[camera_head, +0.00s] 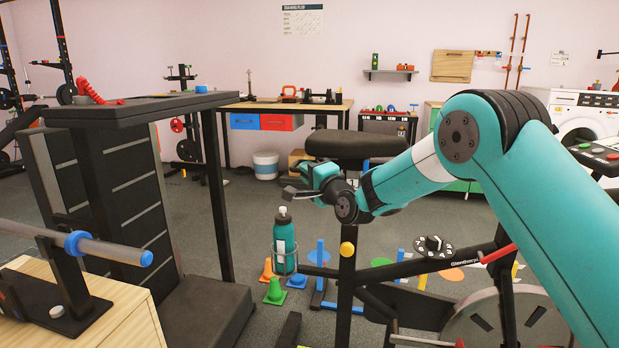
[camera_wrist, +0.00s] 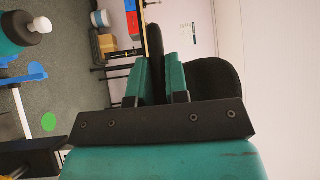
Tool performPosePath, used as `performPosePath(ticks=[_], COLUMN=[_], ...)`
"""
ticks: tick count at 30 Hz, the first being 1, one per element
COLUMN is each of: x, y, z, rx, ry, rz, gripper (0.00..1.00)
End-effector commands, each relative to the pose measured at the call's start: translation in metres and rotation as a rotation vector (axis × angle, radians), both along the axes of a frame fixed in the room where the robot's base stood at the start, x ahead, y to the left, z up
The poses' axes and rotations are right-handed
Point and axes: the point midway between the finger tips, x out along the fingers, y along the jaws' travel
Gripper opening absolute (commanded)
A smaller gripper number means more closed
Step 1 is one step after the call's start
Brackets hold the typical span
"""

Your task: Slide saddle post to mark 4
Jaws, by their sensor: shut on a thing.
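The exercise bike's black saddle (camera_head: 355,143) stands at mid picture, wide and padded. Its dark upright (camera_head: 347,270), with a yellow knob (camera_head: 347,249), shows below; the post just under the saddle is mostly hidden by my arm. My gripper (camera_head: 319,172) is at the saddle's left underside. In the wrist view my two teal fingers (camera_wrist: 163,75) are closed on a dark part of the saddle (camera_wrist: 155,42); a wider black rounded part (camera_wrist: 215,78) is behind them. The post's marks, including mark 4, cannot be made out.
A teal bottle (camera_head: 284,240) sits in a holder left of the upright. Small cones (camera_head: 274,292) and floor discs (camera_head: 452,274) lie around the bike. A black rack (camera_head: 140,190) stands at left, a workbench (camera_head: 300,107) behind.

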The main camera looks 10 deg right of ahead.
Motion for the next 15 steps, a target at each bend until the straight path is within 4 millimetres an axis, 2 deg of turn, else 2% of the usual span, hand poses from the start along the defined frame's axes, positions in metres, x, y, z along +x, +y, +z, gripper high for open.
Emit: performPosePath(ticks=[5,6,7,15], x=[0.0004,0.0005,0.0004,-0.0001], y=[-0.0011,-0.0011,-0.0011,-0.0003], z=[-0.0017,-0.0020,-0.0022,-0.0026], rx=[0.001,0.001,0.001,0.002], ry=[-0.001,0.000,0.000,0.002], rz=[-0.002,-0.002,-0.002,-0.001], gripper=[0.00,0.17,0.24,0.25])
